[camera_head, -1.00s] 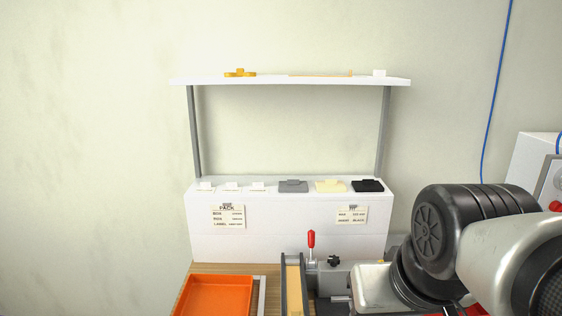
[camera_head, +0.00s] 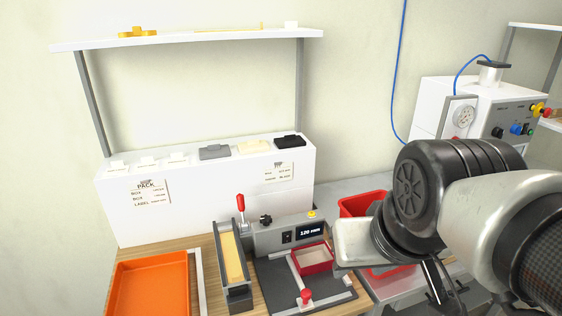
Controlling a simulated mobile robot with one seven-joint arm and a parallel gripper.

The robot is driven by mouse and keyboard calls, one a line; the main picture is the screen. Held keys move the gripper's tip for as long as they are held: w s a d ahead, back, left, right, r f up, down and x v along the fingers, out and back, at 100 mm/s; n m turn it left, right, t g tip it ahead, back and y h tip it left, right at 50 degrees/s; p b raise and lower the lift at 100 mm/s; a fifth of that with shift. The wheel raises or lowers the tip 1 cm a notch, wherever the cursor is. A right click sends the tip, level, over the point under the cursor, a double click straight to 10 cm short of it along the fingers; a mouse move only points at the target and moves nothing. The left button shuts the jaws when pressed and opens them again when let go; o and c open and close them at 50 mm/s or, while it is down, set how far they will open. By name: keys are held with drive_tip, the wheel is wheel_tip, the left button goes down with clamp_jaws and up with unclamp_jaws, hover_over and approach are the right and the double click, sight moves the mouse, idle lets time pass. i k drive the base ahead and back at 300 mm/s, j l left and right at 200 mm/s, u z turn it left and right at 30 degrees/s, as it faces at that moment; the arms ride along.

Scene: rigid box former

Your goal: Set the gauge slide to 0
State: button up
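The box former (camera_head: 275,238) is a grey fixture on the wooden bench, with a small display (camera_head: 310,232) that reads 120 mm. A red knob (camera_head: 305,296) stands at the front of a pale rail on its dark base. A red open-topped frame (camera_head: 314,260) sits beside the rail. I cannot tell for sure which part is the gauge slide. What looks like my gripper (camera_head: 446,290) shows as dark parts under my arm at the lower right, apart from the fixture. Its fingertips are not clear, so its opening cannot be read.
A red-handled lever (camera_head: 240,202) stands by a long channel (camera_head: 233,266) left of the fixture. An orange tray (camera_head: 150,286) is at the lower left. A red bin (camera_head: 362,204) is partly hidden behind my arm. A white shelf unit (camera_head: 210,195) stands behind.

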sight(304, 303)
drive_tip(key=i+l+u, duration=0.1)
drive_tip(key=l+u, duration=0.15)
drive_tip(key=l, duration=0.15)
drive_tip(key=l+u, duration=0.2)
drive_tip(key=l, duration=0.15)
drive_tip(key=l+u, duration=0.3)
drive_tip(key=k+l+u, duration=0.1)
drive_tip(key=l+u, duration=0.2)
drive_tip(key=l, duration=0.15)
